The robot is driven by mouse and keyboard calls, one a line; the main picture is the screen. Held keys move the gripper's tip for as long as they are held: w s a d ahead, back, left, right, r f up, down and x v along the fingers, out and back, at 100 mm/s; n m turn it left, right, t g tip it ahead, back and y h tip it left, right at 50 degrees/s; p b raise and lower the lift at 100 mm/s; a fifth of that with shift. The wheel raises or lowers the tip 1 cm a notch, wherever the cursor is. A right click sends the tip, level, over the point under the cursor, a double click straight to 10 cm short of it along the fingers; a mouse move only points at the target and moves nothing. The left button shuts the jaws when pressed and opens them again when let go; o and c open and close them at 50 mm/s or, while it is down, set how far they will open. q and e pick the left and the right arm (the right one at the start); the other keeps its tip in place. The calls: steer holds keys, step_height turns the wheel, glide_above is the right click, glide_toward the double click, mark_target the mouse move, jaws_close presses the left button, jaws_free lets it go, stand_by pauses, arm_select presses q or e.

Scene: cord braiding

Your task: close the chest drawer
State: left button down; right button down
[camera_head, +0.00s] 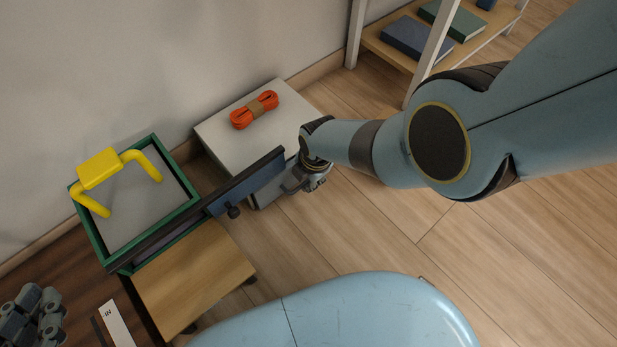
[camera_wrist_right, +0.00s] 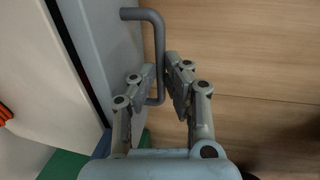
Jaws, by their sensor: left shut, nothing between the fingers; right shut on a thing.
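The white chest (camera_head: 228,128) stands against the wall, with an orange cord bundle (camera_head: 256,110) on top. In the right wrist view, the drawer front (camera_wrist_right: 92,40) is a pale grey panel with a grey bar handle (camera_wrist_right: 157,28). A thin dark gap (camera_wrist_right: 75,55) runs between the panel and the chest top, so the drawer looks shut or nearly so; I cannot tell which. My right gripper (camera_head: 312,180) is at the front of the chest. In the wrist view, the gripper (camera_wrist_right: 164,82) is shut on the handle.
A dark blue panel with a knob (camera_head: 233,212) stands left of my right gripper. Beyond it is a green-rimmed box (camera_head: 92,238) with a yellow handle-shaped thing (camera_head: 100,168). A wooden stool (camera_head: 195,280) is in front. A bookshelf (camera_head: 388,50) stands at the back; floor is clear right of the chest.

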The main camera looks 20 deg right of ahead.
steer(key=shift+w, duration=0.3)
steer(key=c, duration=1.7)
jaws_free()
steer(key=shift+a, duration=0.15)
steer(key=shift+o, duration=0.2)
steer(key=shift+r, duration=0.1)
step_height(320, 180, up, 7)
steer(key=s, duration=0.1)
steer(key=shift+s+d, duration=0.25)
steer(key=shift+d, duration=0.05)
